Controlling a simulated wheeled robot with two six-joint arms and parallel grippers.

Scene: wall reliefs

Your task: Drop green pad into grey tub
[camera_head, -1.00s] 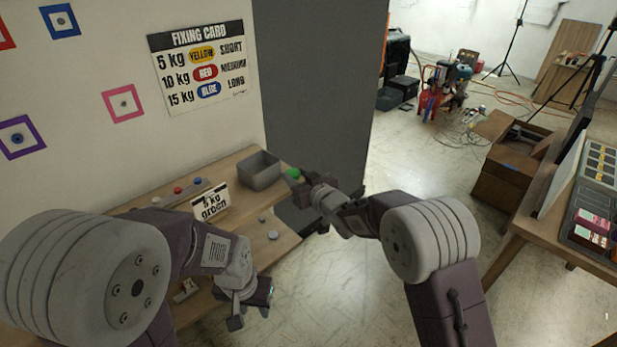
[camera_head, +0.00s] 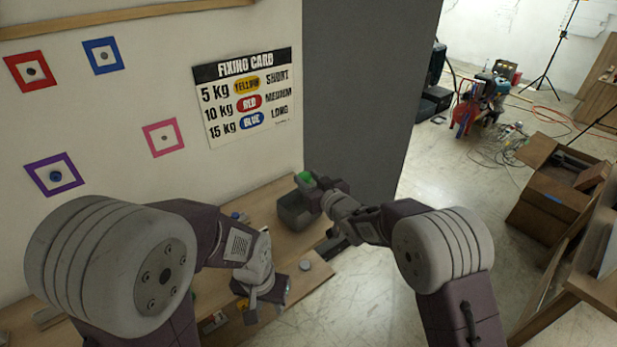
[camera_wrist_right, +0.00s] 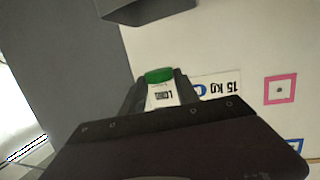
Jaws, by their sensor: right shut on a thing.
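The green pad (camera_head: 305,176) is held in the tips of my right gripper (camera_head: 312,187). In the right wrist view, the pad (camera_wrist_right: 159,75) sits between the shut fingers. The grey tub (camera_head: 292,212) stands on the wooden bench by the dark panel. In the head view, the pad and fingers overlap the tub's far right rim; I cannot tell how high above it they are. The tub also shows at the top of the right wrist view (camera_wrist_right: 150,10), apart from the pad. My left gripper (camera_head: 266,300) hangs low over the bench front, empty, its fingers apart.
The bench (camera_head: 270,190) runs along the white wall. The wall bears a fixing card (camera_head: 246,98) and coloured square frames (camera_head: 162,138). A tall dark grey panel (camera_head: 365,90) rises behind the tub.

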